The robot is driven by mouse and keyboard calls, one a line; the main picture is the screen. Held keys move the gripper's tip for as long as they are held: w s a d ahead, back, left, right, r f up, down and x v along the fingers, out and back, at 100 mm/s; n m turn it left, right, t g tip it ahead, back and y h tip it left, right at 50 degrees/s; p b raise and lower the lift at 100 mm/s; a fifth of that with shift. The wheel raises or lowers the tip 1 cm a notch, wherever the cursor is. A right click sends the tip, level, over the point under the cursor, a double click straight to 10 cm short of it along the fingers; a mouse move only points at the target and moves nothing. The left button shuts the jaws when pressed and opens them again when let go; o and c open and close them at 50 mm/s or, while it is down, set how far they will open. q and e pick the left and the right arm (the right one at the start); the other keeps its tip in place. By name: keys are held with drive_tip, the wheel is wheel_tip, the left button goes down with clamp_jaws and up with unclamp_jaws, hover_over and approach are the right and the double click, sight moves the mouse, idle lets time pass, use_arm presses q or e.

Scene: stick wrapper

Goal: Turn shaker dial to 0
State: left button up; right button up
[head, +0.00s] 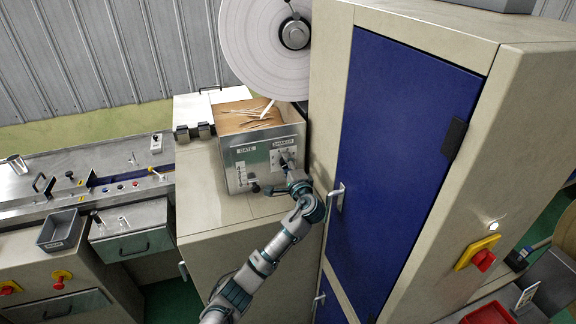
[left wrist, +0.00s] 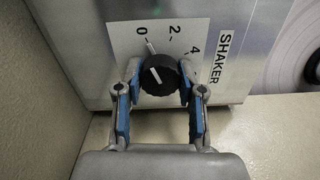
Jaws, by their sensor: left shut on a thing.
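The shaker dial (left wrist: 161,76) is a round black knob with a white pointer line, on a white scale plate beside the SHAKER label (left wrist: 221,58). In the left wrist view the numbers 0, 2 and 4 show. The pointer line slants up and left, roughly toward the 0 side. My left gripper (left wrist: 158,92) is shut on the dial, with a blue-padded finger on each side. In the head view my left gripper (head: 287,168) reaches the right part of the metal control panel (head: 238,166) and partly hides the dial. My right gripper is not in view.
An open box (head: 225,123) with wooden sticks sits on top of the panel, below a large white reel (head: 262,40). A tall cabinet with a blue door (head: 400,150) stands close to the right of my arm. A conveyor bench (head: 60,190) lies left.

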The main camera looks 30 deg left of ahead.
use_arm(q)
drive_tip(key=shift+f, duration=0.2)
drive_tip(key=o, duration=1.1)
drive_tip(key=shift+s, duration=0.15)
drive_tip(key=shift+o, duration=0.2)
drive_tip(key=shift+s+a+r, duration=0.1)
drive_tip(key=shift+a, duration=0.05)
drive_tip(key=shift+s+d, duration=0.15)
drive_tip(key=shift+d, duration=0.2)
drive_tip(key=v, duration=1.1)
drive_tip(key=shift+s, duration=0.1)
